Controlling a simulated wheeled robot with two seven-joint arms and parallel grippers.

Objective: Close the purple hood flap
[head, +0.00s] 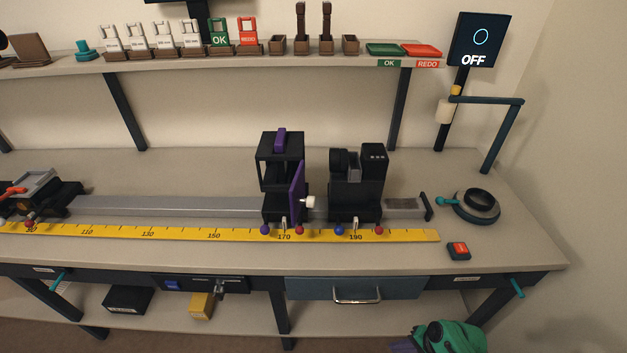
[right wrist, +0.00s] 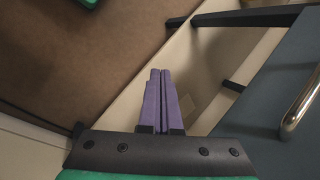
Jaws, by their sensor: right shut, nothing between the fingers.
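The black hood (head: 267,147) stands on the bench rail in the head view, with a purple handle on top. Its purple flap (head: 297,188) stands open, swung out at an angle from the hood's right side. A white knob (head: 309,202) shows just right of the flap. My right gripper (head: 403,345) is low at the bottom edge of the head view, in front of the bench and well below the flap. Its purple fingers (right wrist: 160,102) are shut and empty in the right wrist view. My left gripper is not in view.
A black unit (head: 357,190) stands on the rail right of the hood. A yellow ruler (head: 190,235) runs along the bench front. A drawer with a metal handle (head: 357,296) is under the bench edge; the handle also shows in the right wrist view (right wrist: 302,105).

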